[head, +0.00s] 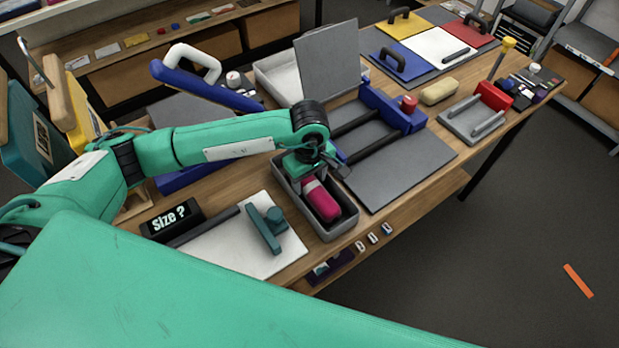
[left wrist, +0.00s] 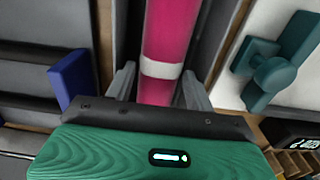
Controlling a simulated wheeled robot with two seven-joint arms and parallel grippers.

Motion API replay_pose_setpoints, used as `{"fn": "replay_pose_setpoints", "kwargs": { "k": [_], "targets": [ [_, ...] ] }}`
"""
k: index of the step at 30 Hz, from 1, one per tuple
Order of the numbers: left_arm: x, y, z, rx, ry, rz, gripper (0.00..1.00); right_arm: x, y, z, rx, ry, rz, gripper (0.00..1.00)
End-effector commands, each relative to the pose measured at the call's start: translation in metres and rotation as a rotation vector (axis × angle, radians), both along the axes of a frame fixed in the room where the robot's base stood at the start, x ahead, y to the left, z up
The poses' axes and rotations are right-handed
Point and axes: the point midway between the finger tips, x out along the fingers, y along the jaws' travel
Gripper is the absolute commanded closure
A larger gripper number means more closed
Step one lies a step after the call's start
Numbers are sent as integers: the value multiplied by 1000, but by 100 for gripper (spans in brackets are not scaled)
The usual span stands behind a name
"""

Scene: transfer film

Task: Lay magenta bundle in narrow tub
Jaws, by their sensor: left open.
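The magenta bundle (head: 321,198) lies lengthwise inside the narrow grey tub (head: 341,227) near the middle of the table in the head view. A white band runs around the bundle, and it also shows in the left wrist view (left wrist: 167,40). The tub's wall shows there too (left wrist: 228,28). My left gripper (head: 312,179) is over the bundle's far part. In the left wrist view its two grey fingers (left wrist: 159,88) stand apart, one on each side of the bundle, with gaps between. My right gripper is not in view.
A white board (head: 285,262) with a teal handled tool (head: 265,228) lies left of the tub. A "Size ?" sign (head: 172,219) stands beyond it. A grey mat (head: 397,172) and a blue frame with black rails (head: 392,108) lie right of the tub.

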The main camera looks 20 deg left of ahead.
Motion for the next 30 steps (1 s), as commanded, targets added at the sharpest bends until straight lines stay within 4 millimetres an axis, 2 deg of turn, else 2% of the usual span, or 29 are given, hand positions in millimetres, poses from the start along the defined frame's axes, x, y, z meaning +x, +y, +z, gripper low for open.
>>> {"fn": "replay_pose_setpoints", "kwargs": {
  "k": [5,9,16,21,30],
  "targets": [
    [2,0,29,-1,-8,-1,46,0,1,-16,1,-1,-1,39],
    [2,0,60,-1,-8,-1,46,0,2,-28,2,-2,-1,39],
    [1,0,101,-2,-6,-1,46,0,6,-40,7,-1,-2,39],
    [0,0,117,-1,-2,-1,46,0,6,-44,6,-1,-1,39],
    [0,0,120,-1,-1,0,46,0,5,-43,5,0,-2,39]
  ]
}}
